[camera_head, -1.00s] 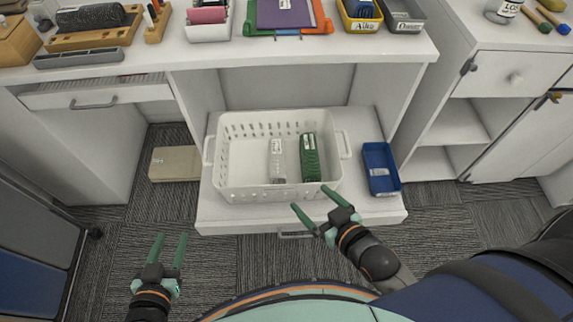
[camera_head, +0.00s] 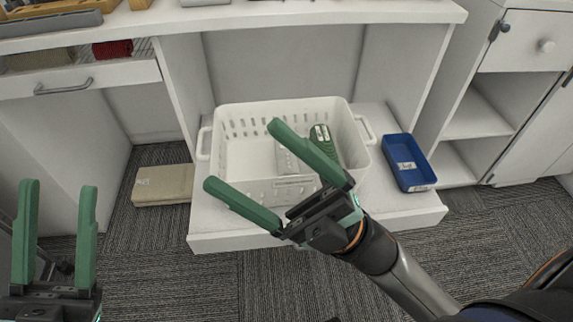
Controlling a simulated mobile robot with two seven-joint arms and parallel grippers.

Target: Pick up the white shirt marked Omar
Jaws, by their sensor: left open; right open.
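A pale, light grey-white folded item (camera_head: 288,161) lies in the white basket (camera_head: 232,184), partly hidden behind a finger of my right gripper. Whether it is the shirt marked Omar I cannot tell, as no name is readable. A green folded item (camera_head: 323,136) with a pale label lies to its right in the basket, also partly covered. My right gripper (camera_head: 242,153) is open and empty, its fingers over the basket in the picture. My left gripper (camera_head: 59,185) is open and empty at the far left, away from the basket.
The basket stands on a white pulled-out drawer (camera_head: 222,243). A blue tray (camera_head: 415,180) with a label is on its right. A beige item (camera_head: 162,185) lies on the carpet to the left. A red item (camera_head: 112,49) shows in the desk drawer. The desk top overhangs behind.

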